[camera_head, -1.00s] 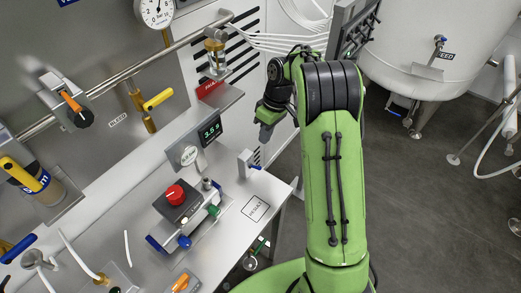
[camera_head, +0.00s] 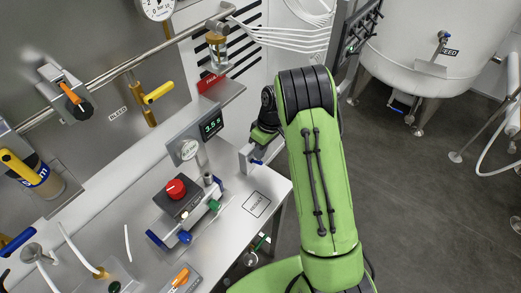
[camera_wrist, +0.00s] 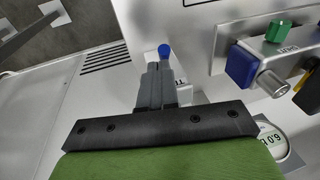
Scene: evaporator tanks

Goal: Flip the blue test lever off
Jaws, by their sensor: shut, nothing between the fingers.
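The blue test lever (camera_head: 257,162) is a small blue-tipped handle on a pale block (camera_head: 246,158) at the right end of the steel bench. In the wrist view its round blue tip (camera_wrist: 164,50) shows just beyond my fingertips. A partly covered label beginning "TE" sits beside the fingers. My gripper (camera_wrist: 158,68) is shut and empty, its grey fingers together right by the lever. Whether they touch it I cannot tell. The lever's shaft is mostly hidden behind the fingers. In the head view my green gripper body (camera_head: 263,138) is close above the block.
A manifold (camera_head: 200,220) with blue and green knobs and a red button (camera_head: 176,188) stand left of the lever. A display (camera_head: 211,124) reading 3.5 and a round gauge are behind. Open floor lies right of the bench.

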